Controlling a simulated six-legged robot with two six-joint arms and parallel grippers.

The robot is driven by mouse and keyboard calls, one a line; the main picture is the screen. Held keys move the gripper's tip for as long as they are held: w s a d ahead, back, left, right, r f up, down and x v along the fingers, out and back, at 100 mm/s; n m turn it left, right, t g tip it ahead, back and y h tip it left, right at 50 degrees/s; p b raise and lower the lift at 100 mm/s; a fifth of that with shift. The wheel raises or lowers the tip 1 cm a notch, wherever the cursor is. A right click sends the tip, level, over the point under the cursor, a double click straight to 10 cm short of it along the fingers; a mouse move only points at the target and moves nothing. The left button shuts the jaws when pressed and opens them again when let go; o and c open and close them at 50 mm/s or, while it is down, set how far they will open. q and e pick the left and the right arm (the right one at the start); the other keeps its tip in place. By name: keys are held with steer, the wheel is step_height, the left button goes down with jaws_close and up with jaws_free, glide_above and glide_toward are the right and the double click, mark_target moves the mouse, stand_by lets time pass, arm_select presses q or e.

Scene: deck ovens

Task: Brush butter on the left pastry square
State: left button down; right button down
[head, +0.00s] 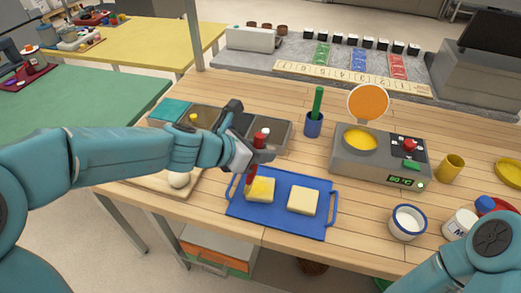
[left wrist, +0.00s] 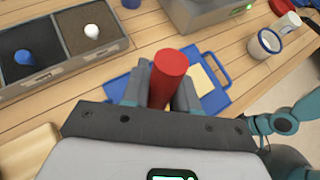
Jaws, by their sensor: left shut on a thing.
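My left gripper (head: 250,158) is shut on a red-handled brush (head: 259,140), which also shows end-on in the left wrist view (left wrist: 168,75). The gripper hangs over the left side of the blue tray (head: 243,214). The left pastry square (head: 259,193) lies on this tray just below the gripper, with a yellow patch on its top. The brush's lower end is close to its upper left edge; I cannot tell if they touch. The right pastry square (head: 303,201) is pale and plain. Yellow butter (head: 361,139) fills a round well in the grey warmer (head: 352,169). My right gripper is out of view.
An orange round disc (head: 368,102) stands behind the butter well. A blue cup (head: 314,124) holds a green-handled tool. A white bowl (head: 407,222) and a yellow cup (head: 450,168) stand at the right. A compartment tray (head: 279,146) lies behind the blue tray.

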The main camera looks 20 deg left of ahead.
arm_select(q)
steer(key=shift+f+b, duration=0.5)
steer(key=shift+b, duration=0.05)
stand_by(0.7)
steer(key=shift+d, duration=0.1)
steer(key=d, duration=0.5)
steer(key=shift+s+b, duration=0.35)
steer(key=shift+s, duration=0.05)
steer(key=shift+w, duration=0.1)
steer(key=shift+w, duration=0.3)
steer(key=shift+a, duration=0.1)
